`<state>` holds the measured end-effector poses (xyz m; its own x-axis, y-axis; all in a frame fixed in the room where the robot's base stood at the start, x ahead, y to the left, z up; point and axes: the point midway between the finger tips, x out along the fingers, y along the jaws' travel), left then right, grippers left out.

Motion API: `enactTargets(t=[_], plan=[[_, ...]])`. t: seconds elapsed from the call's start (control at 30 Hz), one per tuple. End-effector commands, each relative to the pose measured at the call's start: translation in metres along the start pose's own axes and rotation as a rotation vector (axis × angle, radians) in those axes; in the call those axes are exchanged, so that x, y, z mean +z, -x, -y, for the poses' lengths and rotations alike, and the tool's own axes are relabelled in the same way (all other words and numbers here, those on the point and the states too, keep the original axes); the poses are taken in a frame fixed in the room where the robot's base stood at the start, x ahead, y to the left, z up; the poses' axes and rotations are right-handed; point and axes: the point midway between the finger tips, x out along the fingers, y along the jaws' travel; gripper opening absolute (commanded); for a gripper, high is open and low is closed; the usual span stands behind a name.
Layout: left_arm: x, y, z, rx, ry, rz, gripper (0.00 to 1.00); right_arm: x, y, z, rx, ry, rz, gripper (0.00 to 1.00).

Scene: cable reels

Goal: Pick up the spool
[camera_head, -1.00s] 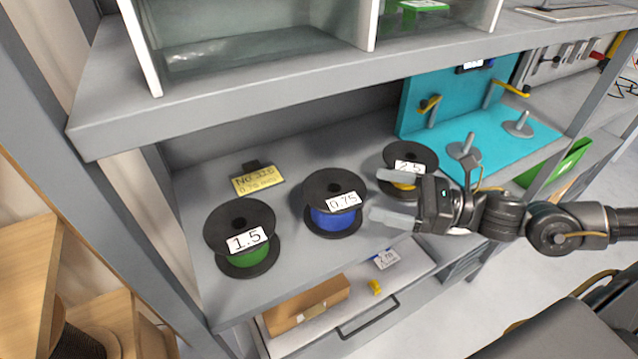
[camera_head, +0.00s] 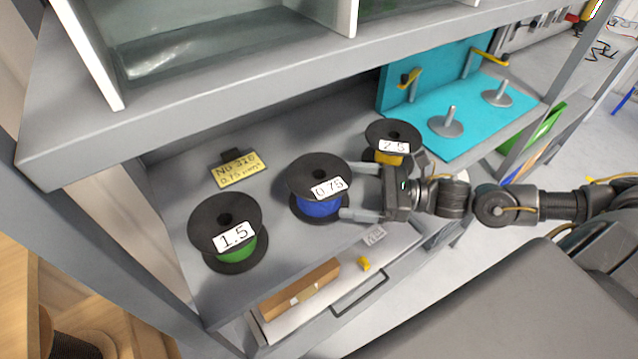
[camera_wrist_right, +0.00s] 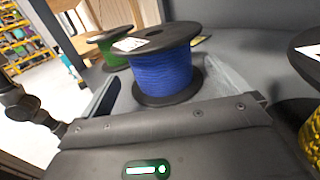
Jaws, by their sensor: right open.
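The blue spool (camera_head: 318,206) has black flanges and a white 0.75 label, and stands upright on the grey shelf. A green spool (camera_head: 236,249) labelled 1.5 stands left of it, and a yellow spool (camera_head: 391,159) labelled 2.5 behind it to the right. My right gripper (camera_head: 346,190) is open at the blue spool's right side. In the right wrist view the blue spool (camera_wrist_right: 162,72) sits between the two fingers; I cannot tell whether they touch it. My left gripper is not in view.
A turquoise board (camera_head: 480,129) with two upright pegs is at the right. An upper shelf (camera_head: 230,75) overhangs the spools. Below, an open drawer holds a brown box (camera_head: 300,290).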

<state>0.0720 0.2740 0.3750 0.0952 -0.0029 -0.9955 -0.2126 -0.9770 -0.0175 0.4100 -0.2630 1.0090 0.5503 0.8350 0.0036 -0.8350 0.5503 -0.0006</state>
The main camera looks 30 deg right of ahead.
Motion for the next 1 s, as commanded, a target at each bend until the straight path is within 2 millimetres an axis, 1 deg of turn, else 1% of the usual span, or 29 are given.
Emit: enactTargets(t=[0.07, 0.27, 0.37, 0.5, 0.67, 0.77, 0.97, 1.0], plan=[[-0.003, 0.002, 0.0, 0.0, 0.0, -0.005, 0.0, 0.001, -0.004, 0.0, 0.0, 0.0, 0.0, 1.0], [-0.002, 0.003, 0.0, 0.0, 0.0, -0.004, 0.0, 0.001, -0.007, 0.0, -0.001, 0.0, 0.0, 1.0], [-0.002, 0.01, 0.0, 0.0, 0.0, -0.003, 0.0, 0.004, -0.019, 0.0, -0.001, -0.001, 0.003, 1.0], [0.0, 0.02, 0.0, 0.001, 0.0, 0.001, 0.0, 0.005, -0.042, 0.0, 0.001, 0.0, 0.004, 1.0], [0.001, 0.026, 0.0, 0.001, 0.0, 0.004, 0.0, 0.003, -0.059, 0.0, 0.0, -0.001, 0.001, 1.0], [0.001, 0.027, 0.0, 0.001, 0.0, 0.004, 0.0, 0.001, -0.063, 0.0, -0.001, 0.0, -0.002, 1.0], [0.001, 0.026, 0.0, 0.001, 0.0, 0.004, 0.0, 0.0, -0.063, 0.0, -0.001, 0.0, -0.003, 1.0], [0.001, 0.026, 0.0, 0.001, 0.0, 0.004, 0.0, 0.0, -0.063, 0.0, -0.001, 0.0, -0.003, 0.95]])
